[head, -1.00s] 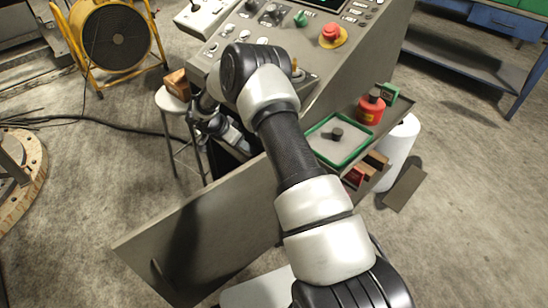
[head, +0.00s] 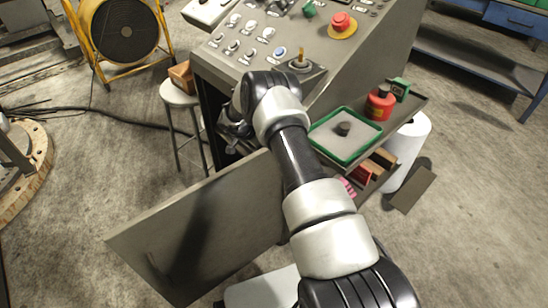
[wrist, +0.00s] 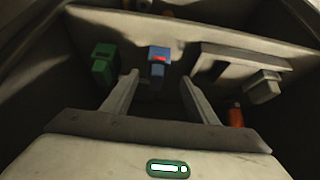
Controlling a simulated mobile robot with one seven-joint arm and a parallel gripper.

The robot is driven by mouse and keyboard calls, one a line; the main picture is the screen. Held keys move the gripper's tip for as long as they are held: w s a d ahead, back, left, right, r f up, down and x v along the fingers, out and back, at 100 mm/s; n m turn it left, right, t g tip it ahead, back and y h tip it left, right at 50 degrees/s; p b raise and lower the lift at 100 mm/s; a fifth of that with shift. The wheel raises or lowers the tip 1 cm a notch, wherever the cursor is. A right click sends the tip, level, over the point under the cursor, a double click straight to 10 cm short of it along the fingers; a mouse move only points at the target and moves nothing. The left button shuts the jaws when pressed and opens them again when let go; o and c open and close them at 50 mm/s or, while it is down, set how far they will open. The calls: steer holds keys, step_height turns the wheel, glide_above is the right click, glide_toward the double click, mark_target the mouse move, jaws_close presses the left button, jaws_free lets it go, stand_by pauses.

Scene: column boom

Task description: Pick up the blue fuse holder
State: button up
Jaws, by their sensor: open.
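In the wrist view, the blue fuse holder (wrist: 159,54) sits on the pale back panel inside the dark cabinet, with a red patch on its front. My gripper (wrist: 160,84) is open, its two fingers spread below the holder in the picture. The holder appears between and beyond the fingertips, and nothing is between the jaws. A green holder (wrist: 104,64) is to its left and a grey one (wrist: 264,86) to its right. In the head view, the gripper is hidden behind my arm and the cabinet opening.
The control console (head: 352,62) stands above the opening, and its open door (head: 205,225) hangs in front. A shelf at right bears a green-rimmed tray (head: 345,158) and a red can (head: 379,104). A stool (head: 178,95) with a wooden block is at left. An orange-red item (wrist: 235,115) lies inside the cabinet.

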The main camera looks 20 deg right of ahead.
steer(key=x, duration=0.2)
steer(key=b+x, duration=0.2)
steer(key=x, duration=0.1)
steer(key=shift+s+f, duration=0.25)
steer(key=shift+f, duration=0.2)
steer(key=shift+r, duration=0.1)
steer(key=c, duration=1.2)
